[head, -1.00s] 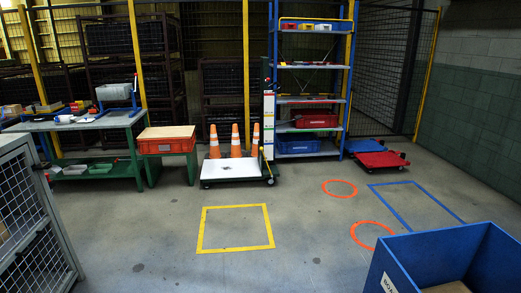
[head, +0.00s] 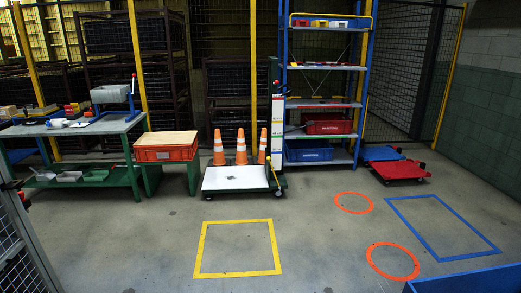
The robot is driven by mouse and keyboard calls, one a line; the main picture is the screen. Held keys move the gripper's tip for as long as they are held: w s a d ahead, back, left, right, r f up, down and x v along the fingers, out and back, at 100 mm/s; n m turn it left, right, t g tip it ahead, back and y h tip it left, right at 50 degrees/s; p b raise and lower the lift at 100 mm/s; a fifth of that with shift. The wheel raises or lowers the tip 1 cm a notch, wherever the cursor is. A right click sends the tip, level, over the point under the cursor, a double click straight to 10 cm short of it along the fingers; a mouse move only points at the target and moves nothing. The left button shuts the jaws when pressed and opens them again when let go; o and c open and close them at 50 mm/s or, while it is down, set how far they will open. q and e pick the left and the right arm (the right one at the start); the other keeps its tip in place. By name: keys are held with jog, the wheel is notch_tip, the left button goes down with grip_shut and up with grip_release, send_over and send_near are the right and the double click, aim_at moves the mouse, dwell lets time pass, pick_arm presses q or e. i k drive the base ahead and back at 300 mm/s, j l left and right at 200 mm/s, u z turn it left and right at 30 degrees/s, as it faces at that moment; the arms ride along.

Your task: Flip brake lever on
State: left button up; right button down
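A low trolley (head: 232,178) with a white deck stands on the floor near the middle, in front of the blue shelf rack. A thin yellow lever-like bar (head: 273,174) rises at its right end, close to a caster. It looks tilted, but it is too small to tell its setting. I cannot tell for sure which is the brake lever. Neither of my grippers shows.
Three orange cones (head: 241,147) stand at the trolley's back. An orange crate (head: 166,153) is to its left, a red dolly (head: 399,170) to the right. A mesh cage (head: 22,245) is at left front, a blue bin (head: 465,281) at right front. The floor between is clear.

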aim_at(268, 158)
jog(key=i+z, duration=0.25)
jog(key=i, duration=2.1)
jog(key=i+u, duration=0.2)
jog(key=i, duration=0.25)
jog(key=i+l+u, duration=0.2)
jog(key=i, duration=0.25)
jog(key=i+l+u, duration=0.2)
jog(key=i, duration=0.3)
jog(key=i+l+u, duration=0.2)
jog(key=i, duration=0.2)
jog(key=i+l+u, duration=0.5)
jog(key=i+l, duration=0.15)
